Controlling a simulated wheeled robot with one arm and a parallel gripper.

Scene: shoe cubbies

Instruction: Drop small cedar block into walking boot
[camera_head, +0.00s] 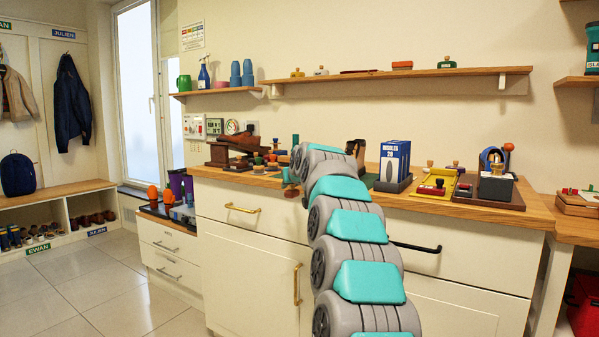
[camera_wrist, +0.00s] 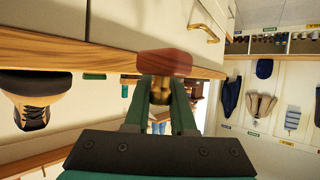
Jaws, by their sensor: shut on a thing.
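A small reddish-brown block with a brass knob, which looks like the small cedar block (camera_wrist: 166,63), is in my gripper (camera_wrist: 160,98) in the wrist view. The green fingers are shut on its knob. The walking boot (camera_wrist: 36,95), tan and black with laces, appears upside down at the left of the wrist view, apart from the block. In the head view, a brown boot (camera_head: 356,148) stands on the counter, partly hidden behind my arm.
The wooden counter (camera_head: 465,207) holds a blue insoles box (camera_head: 393,160), a yellow tray (camera_head: 434,184) and a brown shoe on a wooden stand (camera_head: 238,142) left of my arm. Several small knobbed items crowd around my arm's end. A wall shelf (camera_head: 390,75) runs above.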

